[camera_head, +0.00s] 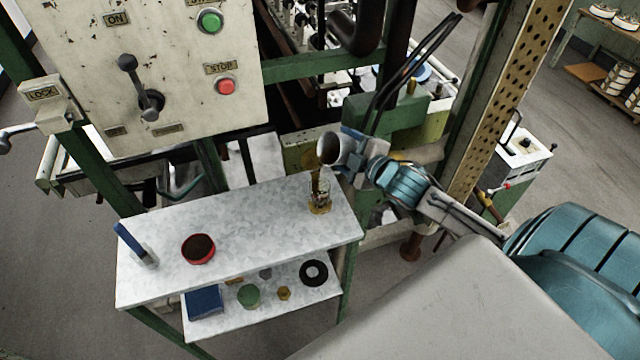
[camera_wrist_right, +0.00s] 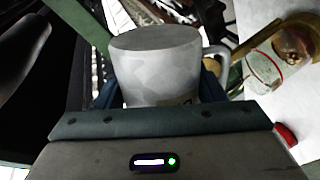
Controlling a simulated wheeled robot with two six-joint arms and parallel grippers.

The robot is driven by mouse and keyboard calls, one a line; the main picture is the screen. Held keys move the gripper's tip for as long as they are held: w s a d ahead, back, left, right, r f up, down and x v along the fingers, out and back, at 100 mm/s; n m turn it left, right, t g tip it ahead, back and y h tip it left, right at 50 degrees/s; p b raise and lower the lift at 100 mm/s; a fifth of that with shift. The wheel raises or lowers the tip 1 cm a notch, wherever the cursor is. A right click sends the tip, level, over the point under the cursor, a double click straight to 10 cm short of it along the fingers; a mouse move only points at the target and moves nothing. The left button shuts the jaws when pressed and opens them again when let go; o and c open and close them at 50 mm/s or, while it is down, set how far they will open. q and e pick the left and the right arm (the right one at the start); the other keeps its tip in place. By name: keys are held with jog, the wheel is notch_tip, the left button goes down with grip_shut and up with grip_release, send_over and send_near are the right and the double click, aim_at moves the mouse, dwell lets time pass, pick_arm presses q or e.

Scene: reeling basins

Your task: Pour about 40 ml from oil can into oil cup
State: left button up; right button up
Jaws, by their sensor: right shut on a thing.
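My right gripper (camera_head: 354,150) is shut on the oil can (camera_head: 332,148), a grey metal can held tilted above the right end of the upper shelf. Amber oil (camera_head: 316,180) runs down from the can's mouth toward the oil cup (camera_head: 320,198). The cup is clear, stands on the shelf top and has amber liquid low in it; the exact level is too small to tell. In the right wrist view the oil can (camera_wrist_right: 158,70) sits between the jaws, and the glass cup (camera_wrist_right: 264,68) shows to its right with the amber stream beside it. My left gripper is not in view.
The pale metal shelf top (camera_head: 250,225) also bears a red round tin (camera_head: 198,248) and a blue-handled brush (camera_head: 135,242). The lower shelf holds a blue box (camera_head: 204,303), a green cup (camera_head: 248,295) and a black ring (camera_head: 314,272). A control panel (camera_head: 180,60) stands behind.

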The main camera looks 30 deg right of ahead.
dwell(0.8)
jog(key=shift+d+b, duration=0.25)
jog(key=shift+b, duration=0.05)
jog(key=shift+a+f+n, duration=0.1)
jog(key=shift+n, duration=0.3)
dwell(0.6)
jog(key=r+m+p, duration=0.1)
jog(key=r+p, duration=0.1)
jog(key=p, duration=0.2)
jog(key=shift+m, duration=0.4)
jog(key=shift+s+f+m+y, duration=0.1)
jog(key=shift+f+m+y, duration=0.5)
jog(key=shift+f+m, duration=0.3)
jog(key=shift+d+r+m+t+p, duration=0.25)
jog(key=shift+m+p, duration=0.25)
jog(key=shift+p, duration=0.25)
jog(key=shift+a+f+b, duration=0.1)
jog(key=shift+f+b, duration=0.15)
jog(key=shift+b, duration=0.05)
